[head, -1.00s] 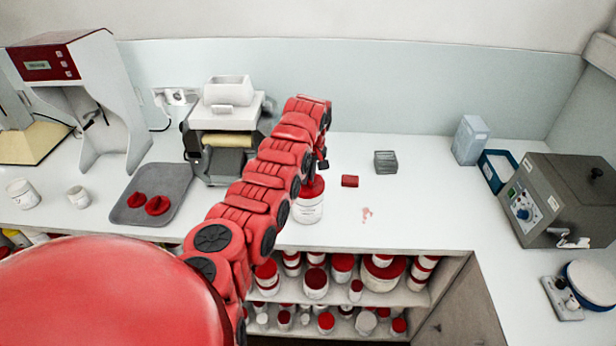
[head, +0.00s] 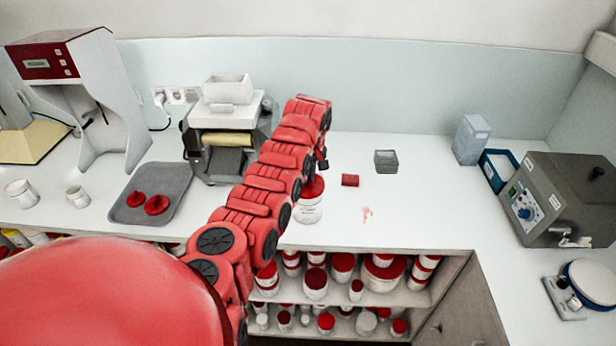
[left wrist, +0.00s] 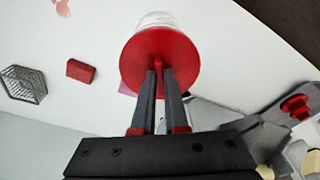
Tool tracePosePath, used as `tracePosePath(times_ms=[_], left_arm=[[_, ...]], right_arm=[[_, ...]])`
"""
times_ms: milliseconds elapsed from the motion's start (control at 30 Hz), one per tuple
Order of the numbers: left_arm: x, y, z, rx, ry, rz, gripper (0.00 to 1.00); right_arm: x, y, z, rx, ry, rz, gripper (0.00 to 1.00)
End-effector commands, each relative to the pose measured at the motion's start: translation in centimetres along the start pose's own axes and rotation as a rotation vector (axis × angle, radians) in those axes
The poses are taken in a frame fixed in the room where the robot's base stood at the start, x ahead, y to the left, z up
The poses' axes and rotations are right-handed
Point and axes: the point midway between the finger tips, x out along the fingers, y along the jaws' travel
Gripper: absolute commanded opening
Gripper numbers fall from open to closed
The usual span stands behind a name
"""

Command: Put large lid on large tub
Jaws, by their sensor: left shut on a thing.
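The large tub (head: 309,210) is white with a label and stands on the counter near its front edge. The large lid (head: 313,187) is red and round and sits at the tub's mouth. In the left wrist view the lid (left wrist: 160,52) covers most of the tub (left wrist: 157,18); I cannot tell whether it is fully seated. My left gripper (left wrist: 159,75) is shut on the lid's raised grip, with its fingers on either side. In the head view my left arm partly hides the lid and gripper (head: 321,167). My right gripper is not in view.
A grey tray (head: 178,180) with two red lids (head: 157,205) lies to the left. A red block (head: 350,180) and a grey open box (head: 386,161) stand right of the tub. A machine (head: 222,140) stands behind my arm. The counter's front right is mostly clear.

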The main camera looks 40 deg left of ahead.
Motion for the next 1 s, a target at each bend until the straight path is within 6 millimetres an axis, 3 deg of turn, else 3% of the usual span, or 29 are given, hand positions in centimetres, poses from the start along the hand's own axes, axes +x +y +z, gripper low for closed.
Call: tracePosePath(times_ms=[1000], left_arm=[[0.4,0.01,0.03,-0.001,0.0,0.0,0.0]], right_arm=[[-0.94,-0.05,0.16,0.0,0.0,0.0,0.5]])
